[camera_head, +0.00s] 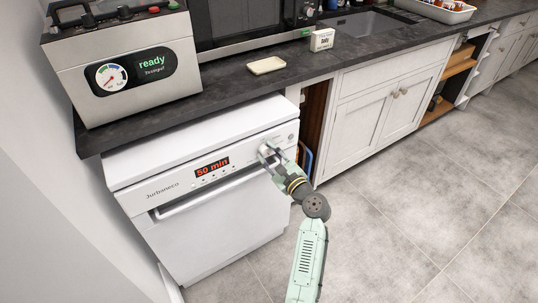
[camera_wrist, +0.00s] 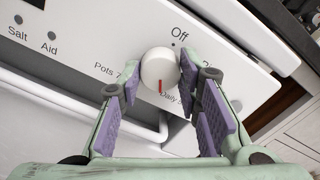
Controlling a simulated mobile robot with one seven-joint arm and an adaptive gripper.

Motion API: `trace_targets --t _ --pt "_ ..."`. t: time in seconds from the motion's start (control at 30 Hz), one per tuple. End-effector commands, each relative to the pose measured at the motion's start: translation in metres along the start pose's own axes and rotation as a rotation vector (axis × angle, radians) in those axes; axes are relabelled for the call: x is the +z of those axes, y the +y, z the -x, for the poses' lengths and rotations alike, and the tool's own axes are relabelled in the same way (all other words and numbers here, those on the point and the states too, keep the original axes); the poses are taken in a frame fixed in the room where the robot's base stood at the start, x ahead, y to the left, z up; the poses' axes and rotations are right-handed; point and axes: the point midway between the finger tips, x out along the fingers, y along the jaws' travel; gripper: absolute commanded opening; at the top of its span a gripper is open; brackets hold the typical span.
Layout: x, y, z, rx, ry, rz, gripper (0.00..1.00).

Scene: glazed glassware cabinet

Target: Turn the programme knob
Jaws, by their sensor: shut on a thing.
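The programme knob (camera_wrist: 160,66) is a round white knob with a red pointer mark on the dishwasher's front panel. In the wrist view the red mark points down, towards the "Daily" label, with "Off" above right and "Pots" at the left. My gripper (camera_wrist: 158,95) has its purple-padded fingers on either side of the knob, shut on it.
A dark worktop (camera_head: 225,90) runs above the dishwasher. The dishwasher's handle bar (camera_head: 210,192) lies below the panel. The grey floor (camera_head: 420,215) at the right is clear.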

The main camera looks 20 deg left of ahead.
Motion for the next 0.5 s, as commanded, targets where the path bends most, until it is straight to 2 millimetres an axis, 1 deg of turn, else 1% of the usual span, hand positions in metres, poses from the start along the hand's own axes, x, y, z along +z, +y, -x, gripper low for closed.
trace_targets --t 0.3,0.33,0.5 --pt "0.0005 -0.0016 0.0000 -0.003 0.000 0.001 0.03" --pt "0.0005 -0.0016 0.0000 -0.003 0.000 0.001 0.33" --pt "0.0003 -0.0013 0.0000 -0.002 0.000 0.001 0.44"
